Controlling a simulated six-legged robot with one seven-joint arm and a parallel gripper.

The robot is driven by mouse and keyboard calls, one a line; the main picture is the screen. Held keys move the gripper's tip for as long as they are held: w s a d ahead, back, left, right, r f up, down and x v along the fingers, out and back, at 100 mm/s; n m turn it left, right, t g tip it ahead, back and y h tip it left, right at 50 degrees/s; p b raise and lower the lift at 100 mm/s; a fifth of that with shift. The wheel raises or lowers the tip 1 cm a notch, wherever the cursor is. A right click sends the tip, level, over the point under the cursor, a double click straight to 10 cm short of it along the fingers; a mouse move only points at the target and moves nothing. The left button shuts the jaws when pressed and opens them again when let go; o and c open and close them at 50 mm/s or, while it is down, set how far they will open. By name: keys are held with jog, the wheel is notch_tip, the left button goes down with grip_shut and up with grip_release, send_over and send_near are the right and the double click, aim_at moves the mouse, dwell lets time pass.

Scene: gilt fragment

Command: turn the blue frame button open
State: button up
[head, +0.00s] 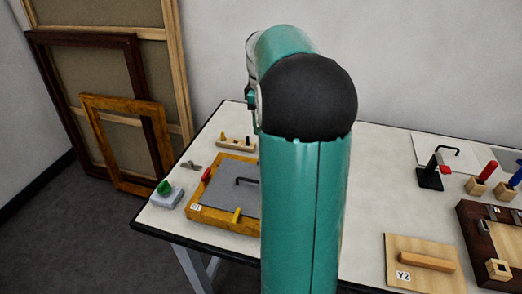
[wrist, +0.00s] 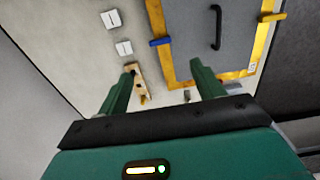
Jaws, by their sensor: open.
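In the wrist view the blue frame button (wrist: 160,42) is a small bar lying across the left strip of the yellow-orange wooden frame (wrist: 169,66). I cannot tell whether its end overlaps the grey panel (wrist: 195,40) with a black handle (wrist: 216,27). My gripper (wrist: 163,76) is open and empty, its two green fingers spread apart. In the picture the blue button shows between and beyond the fingertips, apart from them.
A yellow button (head: 237,215) and a red button (head: 206,174) sit on the frame. A pegged wooden block (head: 236,143) and a green-knobbed block (head: 166,193) stand nearby. At right are a Y2 board (head: 420,278) and a dark wooden box (head: 480,240).

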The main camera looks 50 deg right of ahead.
notch_tip(320, 180, down, 14)
jog(key=shift+w, duration=0.15)
dwell(0.4)
jog(key=shift+c, duration=0.5)
jog(key=c, duration=0.9)
